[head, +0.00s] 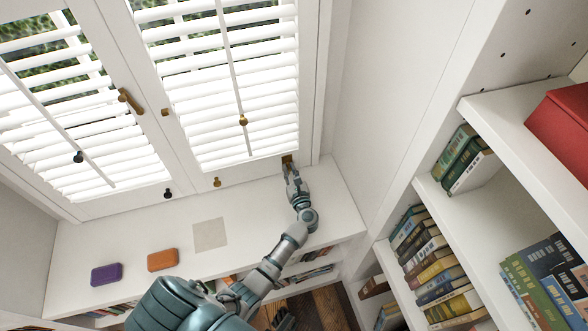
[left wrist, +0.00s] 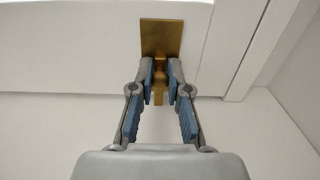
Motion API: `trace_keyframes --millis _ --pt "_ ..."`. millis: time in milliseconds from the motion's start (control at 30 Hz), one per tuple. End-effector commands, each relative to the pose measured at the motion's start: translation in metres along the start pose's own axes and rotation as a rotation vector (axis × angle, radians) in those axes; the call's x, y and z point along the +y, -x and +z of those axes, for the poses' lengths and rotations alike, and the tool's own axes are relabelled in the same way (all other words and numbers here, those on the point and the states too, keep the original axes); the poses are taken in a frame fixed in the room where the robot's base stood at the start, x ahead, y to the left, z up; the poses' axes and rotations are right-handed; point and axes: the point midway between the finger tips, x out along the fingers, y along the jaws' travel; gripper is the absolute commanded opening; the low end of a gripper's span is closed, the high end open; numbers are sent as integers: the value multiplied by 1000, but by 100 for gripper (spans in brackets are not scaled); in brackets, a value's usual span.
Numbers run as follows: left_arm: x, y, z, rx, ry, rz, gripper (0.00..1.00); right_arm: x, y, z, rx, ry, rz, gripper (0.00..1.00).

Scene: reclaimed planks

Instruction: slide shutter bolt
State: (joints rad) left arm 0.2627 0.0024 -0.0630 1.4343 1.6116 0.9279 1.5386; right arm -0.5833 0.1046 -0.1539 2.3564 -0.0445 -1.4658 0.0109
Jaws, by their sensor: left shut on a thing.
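The shutter bolt (head: 286,159) is a small brass piece at the lower right corner of the right shutter frame. In the left wrist view its flat brass plate (left wrist: 161,36) is on the white frame, with a narrow brass part (left wrist: 159,84) hanging below it. My left gripper (head: 289,168) is shut on this brass part, one finger on each side; its fingers also show in the left wrist view (left wrist: 159,74). The louvred shutter (head: 220,90) looks shut. A dark shape at the bottom edge (head: 284,319) may be my right gripper; its jaws are not clear.
The white ledge (head: 130,235) holds a purple block (head: 106,274), an orange block (head: 162,260) and a flat beige square (head: 210,234). A brass latch (head: 130,101) is on the left shutter. A side wall and bookshelves (head: 455,200) stand close on the right.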

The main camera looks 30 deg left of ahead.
Motion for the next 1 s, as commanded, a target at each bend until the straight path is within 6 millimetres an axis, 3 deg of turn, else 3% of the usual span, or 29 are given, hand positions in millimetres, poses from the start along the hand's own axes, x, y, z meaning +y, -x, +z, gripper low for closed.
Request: trace_keyframes --millis 133,400,433,533,767,867,1000 --pt "-1 1 -6 3 -2 -2 0 1 12 0 3 0 1 40" --pt "-1 2 -8 7 -3 -3 0 2 13 -1 3 0 1 40" --pt "-1 2 -8 7 -3 -3 18 2 13 -1 3 0 1 40" --pt "-1 1 -8 7 -3 -3 43 9 7 -4 -7 -2 -11 40" --pt "0 1 -6 3 -1 -1 43 11 7 -5 -4 0 -7 40" --pt "0 3 -6 4 0 -1 43 2 14 0 3 -1 0 40" --pt "0 19 -6 6 1 -2 43 0 14 0 5 -1 1 40"
